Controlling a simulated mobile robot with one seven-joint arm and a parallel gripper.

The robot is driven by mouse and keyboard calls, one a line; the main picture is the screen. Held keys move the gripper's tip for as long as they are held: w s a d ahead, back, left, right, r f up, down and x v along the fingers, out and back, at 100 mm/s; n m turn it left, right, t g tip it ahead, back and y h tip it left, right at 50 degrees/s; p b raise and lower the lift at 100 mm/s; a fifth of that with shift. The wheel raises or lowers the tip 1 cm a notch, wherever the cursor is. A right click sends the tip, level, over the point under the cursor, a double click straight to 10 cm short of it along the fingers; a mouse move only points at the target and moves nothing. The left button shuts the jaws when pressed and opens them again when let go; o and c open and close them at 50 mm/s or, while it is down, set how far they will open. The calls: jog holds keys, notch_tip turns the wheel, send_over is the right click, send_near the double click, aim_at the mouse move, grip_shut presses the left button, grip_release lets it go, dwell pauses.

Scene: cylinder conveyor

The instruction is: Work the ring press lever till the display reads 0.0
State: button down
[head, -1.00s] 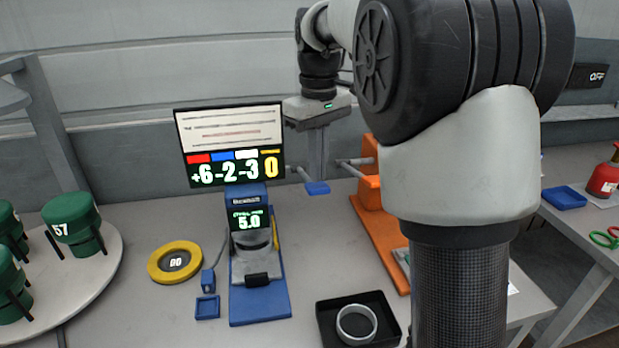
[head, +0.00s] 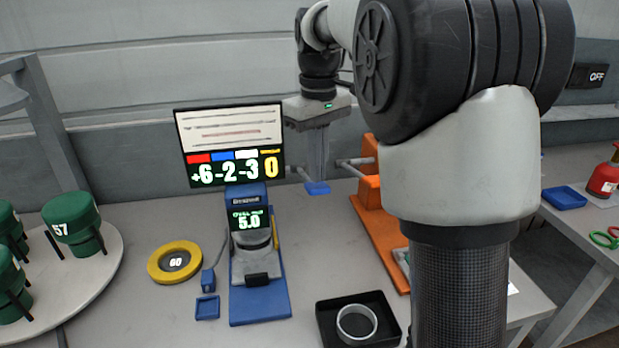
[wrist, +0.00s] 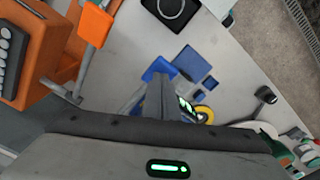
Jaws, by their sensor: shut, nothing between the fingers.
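In the wrist view the blue paddle (wrist: 160,69) shows right by the fingertips (wrist: 160,82). I cannot tell whether they touch. A board (head: 232,146) behind reads +6, -2, -3 and 0 under coloured bars.
An orange machine (head: 375,225) with its own lever stands close on the right. A black tray with a grey ring (head: 357,322) lies in front. A yellow-rimmed disc (head: 175,262) and a turntable (head: 95,285) with green canisters are on the left.

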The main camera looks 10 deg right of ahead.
jog(key=shift+f+b, duration=3.4)
jog(key=shift+f, duration=2.55)
notch_tip(320, 180, up, 15)
jog(key=p, duration=1.3)
jog(key=shift+p, duration=0.3)
jog(key=s+r+m+t, duration=0.3)
jog(key=s+r, duration=0.2)
jog(key=s, duration=0.7)
jog(key=s+f+m+t, duration=0.2)
jog(key=s+f+m, duration=0.1)
jog(key=s, duration=0.9)
jog(key=shift+f+t, duration=0.3)
jog(key=shift+f, duration=0.15)
